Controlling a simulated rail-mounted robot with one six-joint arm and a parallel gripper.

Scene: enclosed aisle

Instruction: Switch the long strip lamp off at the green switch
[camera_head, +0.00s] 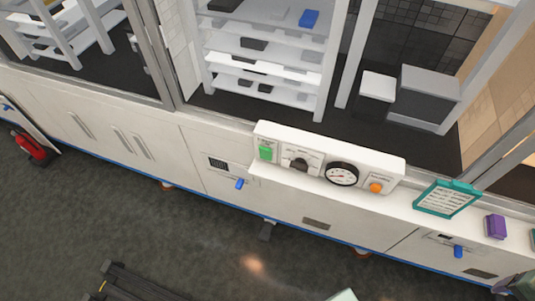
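The green switch (265,153) is on the left end of a white control panel (393,163), which stands on the ledge of the white wall cabinets. It is small, and I cannot tell which way it is set. To its right are a dark rotary knob (299,165), a round dial gauge (342,174) and an orange button (376,188). I cannot make out the long strip lamp in this view. A warm bright spot shows on the floor. I do not see my gripper.
A teal-framed sheet (447,198) and a purple block (495,226) are on the ledge right of the panel. Blue handles (240,183) stick out below. Glass panes rise behind the ledge, with white shelving (260,68) beyond. The dark floor in front is mostly open.

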